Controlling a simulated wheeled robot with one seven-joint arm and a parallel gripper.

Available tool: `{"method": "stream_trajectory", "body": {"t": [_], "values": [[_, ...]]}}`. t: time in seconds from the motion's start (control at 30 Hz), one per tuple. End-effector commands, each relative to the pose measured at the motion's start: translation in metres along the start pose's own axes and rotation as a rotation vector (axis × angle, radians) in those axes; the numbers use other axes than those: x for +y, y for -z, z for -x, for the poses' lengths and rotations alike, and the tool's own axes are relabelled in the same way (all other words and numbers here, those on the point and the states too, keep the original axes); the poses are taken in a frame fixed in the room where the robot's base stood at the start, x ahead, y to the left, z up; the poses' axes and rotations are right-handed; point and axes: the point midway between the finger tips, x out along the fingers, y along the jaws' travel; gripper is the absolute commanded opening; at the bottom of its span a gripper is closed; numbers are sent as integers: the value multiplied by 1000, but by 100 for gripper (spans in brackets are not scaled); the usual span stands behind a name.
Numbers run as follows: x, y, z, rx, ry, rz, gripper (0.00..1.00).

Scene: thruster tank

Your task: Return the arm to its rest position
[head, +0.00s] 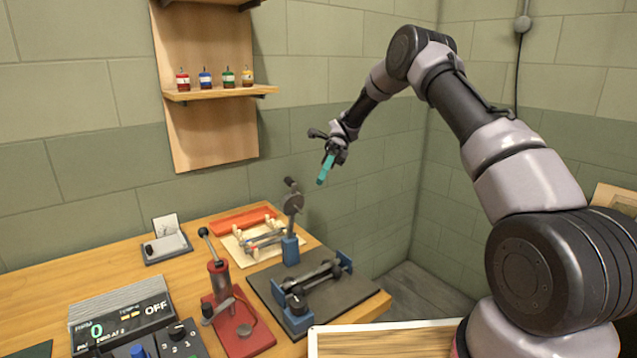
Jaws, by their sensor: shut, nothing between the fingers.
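My gripper (325,169) shows in the head view near the middle, with teal fingers pointing down and slightly left. It is shut and holds nothing. It hangs in the air in front of the tiled wall, above and beyond the right end of the wooden workbench (70,290). My arm is raised and bent, coming from the lower right up to a high elbow and down to the gripper. The gripper appears apart from everything around it.
On the bench are a dark plate with a blue clamp fixture (322,285), a red lever press (232,320), an orange tray (242,221) and a display unit reading OFF (122,312). A wall shelf (215,93) holds several small coloured jars. Free air surrounds the gripper.

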Motion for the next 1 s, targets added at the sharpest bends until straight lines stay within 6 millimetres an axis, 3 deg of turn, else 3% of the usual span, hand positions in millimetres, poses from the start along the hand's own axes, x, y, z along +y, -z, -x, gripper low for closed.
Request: {"method": "stream_trajectory", "body": {"t": [0.37,0.47,0.57,1.0], "values": [[0,0,3,1,0,0,0],[8,0,5,11,22,22,0],[30,2,9,45,81,85,0],[175,37,13,368,532,554,0]]}}
